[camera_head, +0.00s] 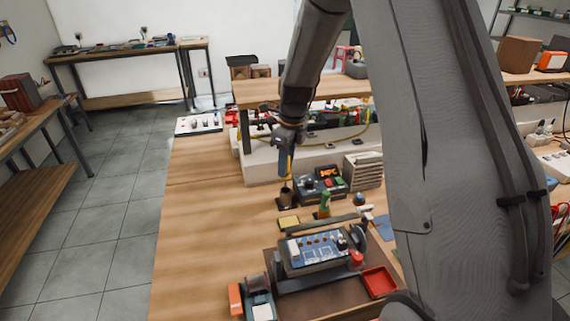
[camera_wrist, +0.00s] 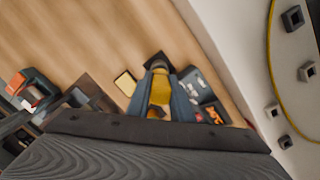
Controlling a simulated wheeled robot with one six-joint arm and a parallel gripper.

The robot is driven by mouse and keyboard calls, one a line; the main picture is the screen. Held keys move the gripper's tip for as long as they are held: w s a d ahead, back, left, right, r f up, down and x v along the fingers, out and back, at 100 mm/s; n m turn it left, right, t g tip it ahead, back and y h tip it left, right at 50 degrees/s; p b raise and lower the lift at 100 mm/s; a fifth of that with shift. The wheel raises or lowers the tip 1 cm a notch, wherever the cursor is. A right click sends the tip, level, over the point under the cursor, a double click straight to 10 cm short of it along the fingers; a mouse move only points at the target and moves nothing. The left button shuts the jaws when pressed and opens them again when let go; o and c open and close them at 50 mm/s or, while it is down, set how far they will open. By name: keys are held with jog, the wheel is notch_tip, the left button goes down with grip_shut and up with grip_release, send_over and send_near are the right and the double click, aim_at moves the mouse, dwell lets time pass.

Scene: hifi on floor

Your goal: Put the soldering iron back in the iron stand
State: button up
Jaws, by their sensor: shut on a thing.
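My gripper (camera_head: 285,152) is shut on the yellow handle of the soldering iron (camera_head: 284,167), which points downward. The dark iron stand (camera_head: 286,197) is on the wooden workbench directly below the iron in the head view. The iron's lower end is close to the stand's mouth; I cannot tell whether the tip is inside. In the wrist view, the yellow handle (camera_wrist: 160,90) is between my fingers (camera_wrist: 163,98), and the stand (camera_wrist: 157,62) shows partly behind it.
A soldering station (camera_head: 320,187) with a red display stands right of the stand. A yellow sponge (camera_head: 289,222) lies in front. A white bench riser (camera_head: 262,165) is behind. A circuit board in a holder (camera_head: 312,250) and a red tray (camera_head: 379,282) are nearer. The bench's left side is clear.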

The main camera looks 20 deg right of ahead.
jog(key=shift+f+b, duration=0.8)
jog(key=shift+f, duration=1.75)
jog(key=o, duration=1.6)
jog(key=shift+r+p, duration=2.6)
jog(key=shift+r, duration=0.95)
